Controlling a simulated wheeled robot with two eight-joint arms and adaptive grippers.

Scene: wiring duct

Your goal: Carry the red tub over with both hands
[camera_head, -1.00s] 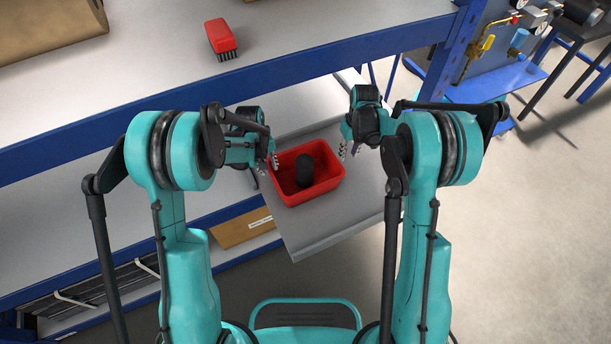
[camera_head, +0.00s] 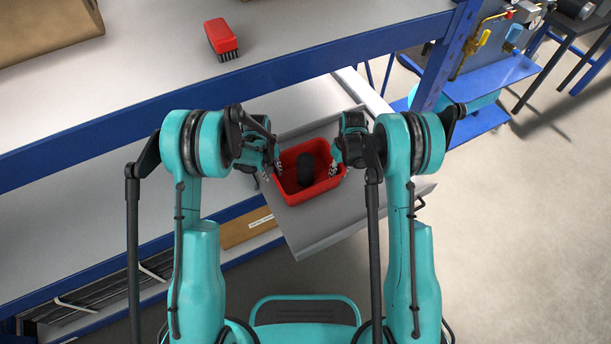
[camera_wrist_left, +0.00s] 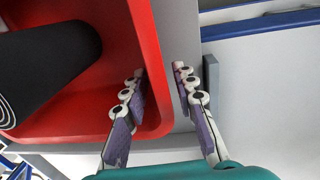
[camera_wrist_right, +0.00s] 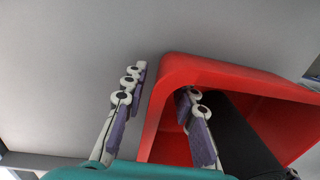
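The red tub (camera_head: 312,192) sits on the grey pulled-out drawer (camera_head: 330,232) and holds a black rolled item (camera_head: 306,168). My left gripper (camera_head: 272,171) is at the tub's left wall. In the left wrist view the left gripper (camera_wrist_left: 160,85) has one finger inside the tub (camera_wrist_left: 155,60) and one outside, with gaps to the wall. My right gripper (camera_head: 334,170) is at the right wall. In the right wrist view the right gripper (camera_wrist_right: 163,85) has its fingers on either side of the tub wall (camera_wrist_right: 165,100), apart from each other. The black roll also shows in the left wrist view (camera_wrist_left: 45,65).
The shelf's blue edge (camera_head: 200,95) runs behind my arms. Another cardboard box (camera_head: 245,228) is on a lower shelf. Open floor (camera_head: 520,230) lies to the right.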

